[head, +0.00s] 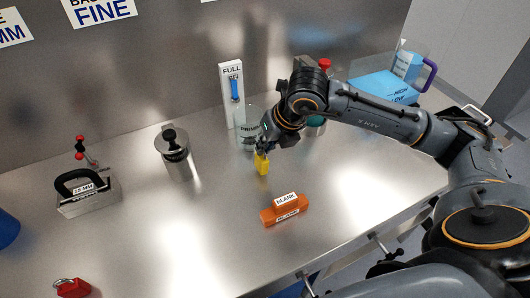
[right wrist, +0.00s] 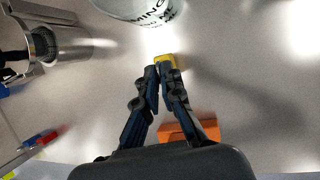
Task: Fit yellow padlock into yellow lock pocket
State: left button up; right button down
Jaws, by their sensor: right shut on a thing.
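The yellow padlock (head: 262,166) hangs below my right gripper (head: 264,149) near the middle of the head view. In the right wrist view my right gripper (right wrist: 163,71) is shut on the yellow padlock (right wrist: 165,61), with only its far end showing past the fingertips. It is close to the steel table, but I cannot tell whether it touches. I cannot make out a yellow lock pocket in either view. My left gripper is not in view.
On the steel table (head: 225,215), an orange block marked BLANK (head: 270,215) lies just in front. A clear labelled beaker (head: 245,125) and a FULL gauge (head: 226,95) stand behind. A metal canister (head: 178,163), a black-handled block (head: 90,203) and a red padlock (head: 73,288) are left.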

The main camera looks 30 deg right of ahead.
jog(key=s+a+r+b, duration=0.1)
jog(key=s+r+b, duration=0.6)
jog(key=s+r, duration=0.4)
jog(key=s, duration=0.3)
